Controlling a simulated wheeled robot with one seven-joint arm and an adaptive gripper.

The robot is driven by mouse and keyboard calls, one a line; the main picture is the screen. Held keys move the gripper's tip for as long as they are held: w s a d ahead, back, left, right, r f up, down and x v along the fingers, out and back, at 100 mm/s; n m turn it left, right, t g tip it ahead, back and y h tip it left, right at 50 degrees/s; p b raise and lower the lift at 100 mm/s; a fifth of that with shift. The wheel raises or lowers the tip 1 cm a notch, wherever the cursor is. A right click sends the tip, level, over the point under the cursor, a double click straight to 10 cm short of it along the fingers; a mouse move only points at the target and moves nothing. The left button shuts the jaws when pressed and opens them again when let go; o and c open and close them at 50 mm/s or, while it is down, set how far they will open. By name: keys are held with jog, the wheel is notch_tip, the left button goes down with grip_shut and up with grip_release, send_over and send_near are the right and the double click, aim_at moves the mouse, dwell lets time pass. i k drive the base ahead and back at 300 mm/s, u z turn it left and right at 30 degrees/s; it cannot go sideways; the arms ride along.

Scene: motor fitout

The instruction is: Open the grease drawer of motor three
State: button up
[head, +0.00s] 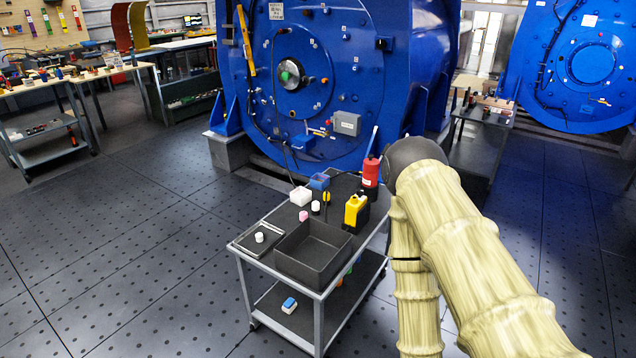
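A large blue motor (330,85) stands in the middle, with a round end face, a shaft end with a green centre (284,76) and small labels too small to read. A grey box (347,123) sits low on the right of its face; I cannot tell whether it is a grease drawer. A second blue motor (565,75) stands at the far right. I cannot tell which is motor three, and no open drawer shows. My arm, in a pale yellow cover, reaches up from the lower right to a dark joint. My gripper is not visible.
A grey cart (262,290) stands before the middle motor, left of my arm. It carries an empty dark tray (313,252), a yellow container (355,212), a red bottle (371,172) and small items. Workbenches (60,85) line the left. The floor at left is clear.

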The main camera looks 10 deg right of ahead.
aim_at(299, 145)
jog(key=u, duration=0.5)
jog(key=k, duration=0.6)
jog(key=u, duration=0.55)
jog(key=i, duration=2.7)
jog(key=z, duration=0.5)
jog(key=i, duration=1.95)
jog(key=z, duration=0.95)
jog(key=i, duration=1.95)
jog(key=z, duration=0.45)
